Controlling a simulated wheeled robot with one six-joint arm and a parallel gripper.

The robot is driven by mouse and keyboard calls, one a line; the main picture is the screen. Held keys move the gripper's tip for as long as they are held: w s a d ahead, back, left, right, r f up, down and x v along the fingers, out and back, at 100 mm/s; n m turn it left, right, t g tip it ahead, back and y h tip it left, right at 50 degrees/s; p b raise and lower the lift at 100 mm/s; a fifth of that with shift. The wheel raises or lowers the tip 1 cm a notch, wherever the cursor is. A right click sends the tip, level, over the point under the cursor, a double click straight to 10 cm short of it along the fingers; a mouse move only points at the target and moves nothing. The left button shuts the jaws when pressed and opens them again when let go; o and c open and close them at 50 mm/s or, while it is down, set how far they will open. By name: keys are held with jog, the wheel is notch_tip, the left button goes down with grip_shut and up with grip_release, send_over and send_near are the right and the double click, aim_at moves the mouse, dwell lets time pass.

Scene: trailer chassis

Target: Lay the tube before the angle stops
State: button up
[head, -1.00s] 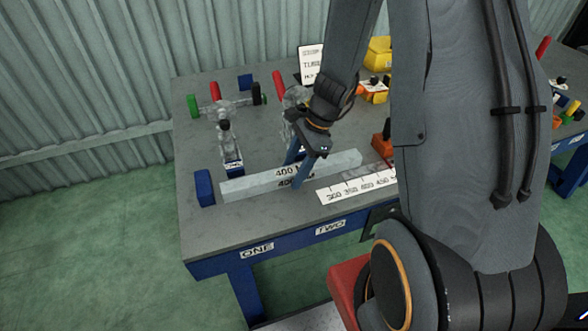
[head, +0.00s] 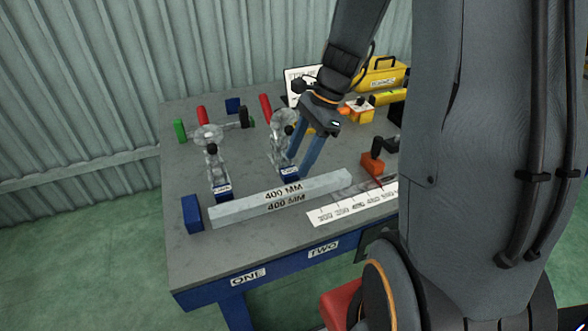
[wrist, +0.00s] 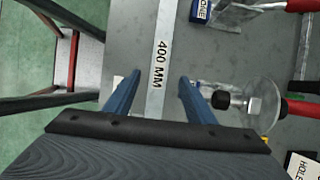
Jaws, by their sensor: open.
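The tube (head: 235,210) is a pale grey square bar marked 400 MM. It lies on the bench top along the front edge, its left end close to a blue upright block (head: 192,213). My gripper (head: 300,163) is open and empty, above and behind the tube in the head view. In the wrist view the tube (wrist: 158,20) runs up the picture between my two blue fingers (wrist: 159,76), which stand above it.
Two clear-and-metal clamps with red handles, the left clamp (head: 212,160) and the right clamp (head: 281,130), stand behind the tube. A white ruler strip (head: 340,207) lies in front of its right part. An orange block (head: 372,165) and a yellow case (head: 383,78) are to the right.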

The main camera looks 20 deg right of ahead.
jog(key=s+a+n+t+h, duration=0.1)
jog(key=s+a+n+h, duration=0.3)
jog(key=s+n, duration=0.6)
jog(key=n, duration=0.8)
jog(key=shift+a+r, duration=0.3)
jog(key=shift+r, duration=0.1)
